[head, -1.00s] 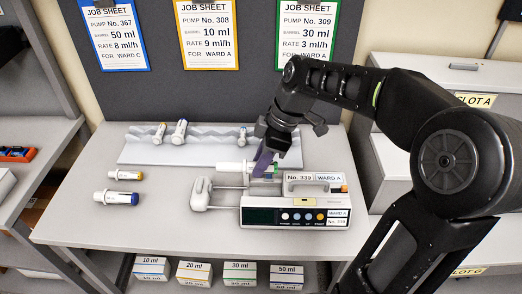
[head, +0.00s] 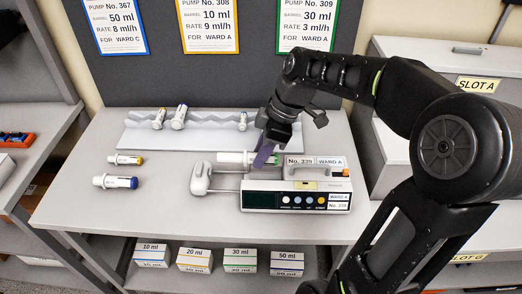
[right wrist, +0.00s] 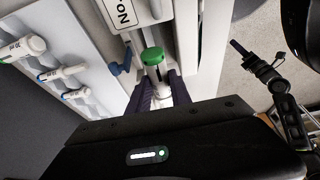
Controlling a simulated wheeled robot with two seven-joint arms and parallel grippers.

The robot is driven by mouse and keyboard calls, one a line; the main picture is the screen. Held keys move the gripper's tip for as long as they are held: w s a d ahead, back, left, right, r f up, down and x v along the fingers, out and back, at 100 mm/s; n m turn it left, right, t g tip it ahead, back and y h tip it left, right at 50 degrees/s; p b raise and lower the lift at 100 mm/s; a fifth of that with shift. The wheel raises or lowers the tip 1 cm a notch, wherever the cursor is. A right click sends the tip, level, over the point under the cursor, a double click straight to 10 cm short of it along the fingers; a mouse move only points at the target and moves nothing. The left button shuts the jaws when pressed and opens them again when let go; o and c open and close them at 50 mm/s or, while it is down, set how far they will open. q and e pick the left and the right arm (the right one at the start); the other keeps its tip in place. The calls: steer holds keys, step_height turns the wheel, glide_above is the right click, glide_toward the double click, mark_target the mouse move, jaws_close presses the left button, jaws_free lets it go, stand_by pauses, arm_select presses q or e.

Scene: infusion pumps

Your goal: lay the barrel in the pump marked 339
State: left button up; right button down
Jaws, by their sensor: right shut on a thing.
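The pump marked No. 339 (head: 336,187) stands on the table, with its pusher block (head: 200,178) on rods out to the left. My right gripper (head: 265,156) is shut on a white barrel (head: 234,158) with a green end. The barrel lies roughly level across the picture, at the back-left of the pump and behind the rods. I cannot tell whether it touches the pump. In the right wrist view the green cap (right wrist: 152,56) shows between the fingers (right wrist: 158,92), close to the pump (right wrist: 135,10). My left gripper is not in view.
Behind is a wavy rack (head: 205,143) with several small barrels. A yellow-ended barrel (head: 124,160) and a blue-ended barrel (head: 114,182) lie on the left of the table. Job sheets (head: 209,25) hang behind. The table's front left (head: 120,215) is clear.

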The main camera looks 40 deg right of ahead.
steer(key=shift+f+b, duration=2.25)
steer(key=shift+f, duration=0.7)
steer(key=shift+f+b, duration=0.15)
steer(key=shift+b, duration=0.15)
steer(key=shift+s+f, duration=0.15)
steer(key=shift+s, duration=0.05)
steer(key=c, duration=1.5)
jaws_free()
steer(key=shift+o, duration=0.2)
